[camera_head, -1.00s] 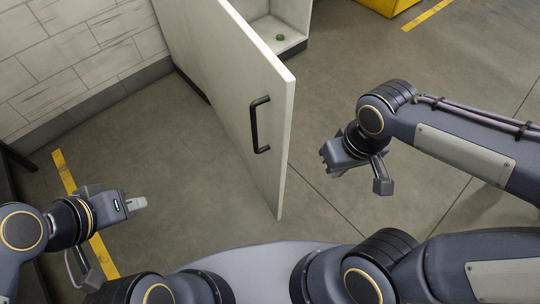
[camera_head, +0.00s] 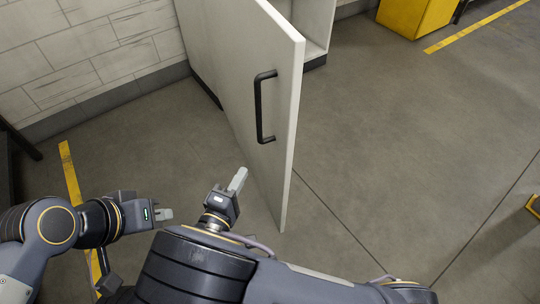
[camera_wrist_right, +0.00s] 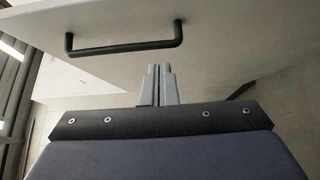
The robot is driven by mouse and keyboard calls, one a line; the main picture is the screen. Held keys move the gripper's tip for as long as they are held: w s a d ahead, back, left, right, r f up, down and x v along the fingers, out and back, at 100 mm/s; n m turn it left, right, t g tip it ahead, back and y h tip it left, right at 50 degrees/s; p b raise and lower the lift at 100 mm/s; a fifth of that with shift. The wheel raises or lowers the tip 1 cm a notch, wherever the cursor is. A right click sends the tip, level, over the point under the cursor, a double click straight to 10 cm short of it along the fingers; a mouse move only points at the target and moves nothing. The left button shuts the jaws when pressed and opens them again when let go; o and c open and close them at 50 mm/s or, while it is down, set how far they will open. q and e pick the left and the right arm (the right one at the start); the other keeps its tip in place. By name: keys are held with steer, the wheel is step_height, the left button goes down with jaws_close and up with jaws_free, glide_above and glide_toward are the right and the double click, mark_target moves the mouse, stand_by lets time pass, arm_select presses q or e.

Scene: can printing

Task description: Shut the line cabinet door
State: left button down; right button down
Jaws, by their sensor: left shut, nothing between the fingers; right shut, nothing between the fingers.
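The white cabinet door (camera_head: 235,60) stands open, its edge toward me. A black bar handle (camera_head: 262,105) is on its left-facing side. Part of the white cabinet (camera_head: 315,28) shows behind the door, which hides the rest. My right gripper (camera_head: 238,180) is shut and empty, left of the door and below the handle. In the right wrist view the shut fingers (camera_wrist_right: 158,84) point at the door face (camera_wrist_right: 230,40), below the handle (camera_wrist_right: 125,44); whether they touch it I cannot tell. My left gripper (camera_head: 163,214) is shut and empty, low at the left, away from the door.
A white brick wall (camera_head: 95,45) runs along the upper left. A yellow box (camera_head: 415,15) stands at the top right, and another yellow object (camera_head: 534,206) shows at the right edge. Yellow floor tape (camera_head: 70,175) lies at the left. The floor right of the door is clear.

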glide_toward(277, 133)
steer(key=w+a, duration=0.2)
steer(key=w, duration=0.1)
steer(key=w+d, duration=0.2)
steer(key=d, duration=0.1)
steer(key=shift+w+d, duration=0.3)
steer(key=shift+d, duration=0.2)
